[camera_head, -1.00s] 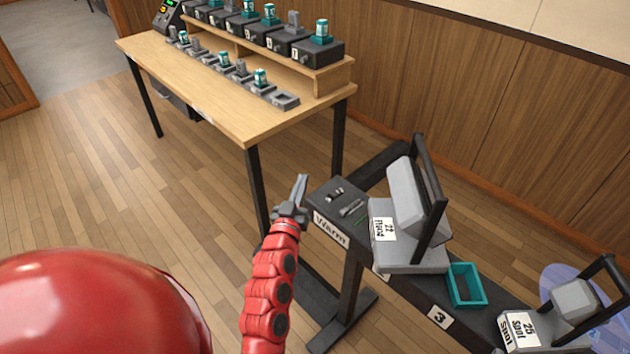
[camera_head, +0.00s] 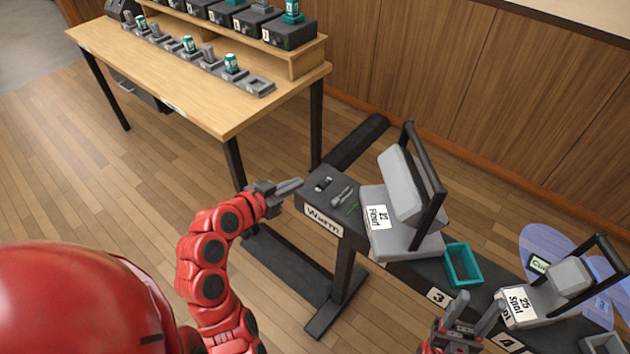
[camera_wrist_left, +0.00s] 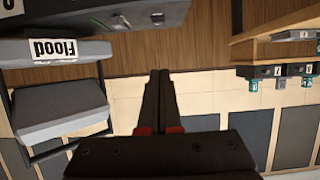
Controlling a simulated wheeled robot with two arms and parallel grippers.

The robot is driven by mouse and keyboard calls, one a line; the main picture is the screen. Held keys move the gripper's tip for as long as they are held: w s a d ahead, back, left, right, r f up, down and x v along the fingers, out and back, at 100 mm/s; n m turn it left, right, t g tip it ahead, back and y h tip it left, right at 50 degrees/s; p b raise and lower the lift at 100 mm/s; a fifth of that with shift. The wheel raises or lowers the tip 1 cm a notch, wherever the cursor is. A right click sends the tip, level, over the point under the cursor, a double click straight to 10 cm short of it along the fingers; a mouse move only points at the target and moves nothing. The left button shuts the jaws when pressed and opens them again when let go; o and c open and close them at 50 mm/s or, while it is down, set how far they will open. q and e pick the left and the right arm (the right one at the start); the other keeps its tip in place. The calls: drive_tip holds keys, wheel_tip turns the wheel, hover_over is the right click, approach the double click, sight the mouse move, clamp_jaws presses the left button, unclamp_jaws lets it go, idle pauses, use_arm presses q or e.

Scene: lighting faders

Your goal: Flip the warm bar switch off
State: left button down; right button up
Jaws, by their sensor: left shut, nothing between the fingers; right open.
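The warm bar (camera_head: 310,198) is a dark bar with a white "Warm" label (camera_head: 323,221) at its near-left end. A small dark switch with light parts (camera_head: 323,184) sits on top near that end; whether it is on or off is too small to tell. My left gripper (camera_head: 300,184) is shut and empty, its fingers pointing right at the bar's end, just short of the switch in the picture; contact cannot be told. Its shut fingers (camera_wrist_left: 160,75) also show in the left wrist view, below the bar's end (camera_wrist_left: 90,20). My right gripper (camera_head: 475,305) is open and empty near the bar's front edge.
A grey Flood lamp (camera_head: 405,235), a teal open box (camera_head: 462,265) and a Spot lamp (camera_head: 540,300) stand along the bar. A wooden table (camera_head: 205,95) with fixtures stands behind left.

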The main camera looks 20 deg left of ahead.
use_arm(q)
drive_tip(key=p, duration=0.2)
hover_over(317, 191)
drive_tip(key=f, duration=0.3)
drive_tip(key=shift+w+d+f, duration=0.15)
drive_tip(key=shift+w+f, duration=0.05)
drive_tip(key=shift+w, duration=0.1)
drive_tip(key=f, duration=0.4)
drive_tip(key=shift+s+p, duration=0.35)
drive_tip(key=shift+f, duration=0.1)
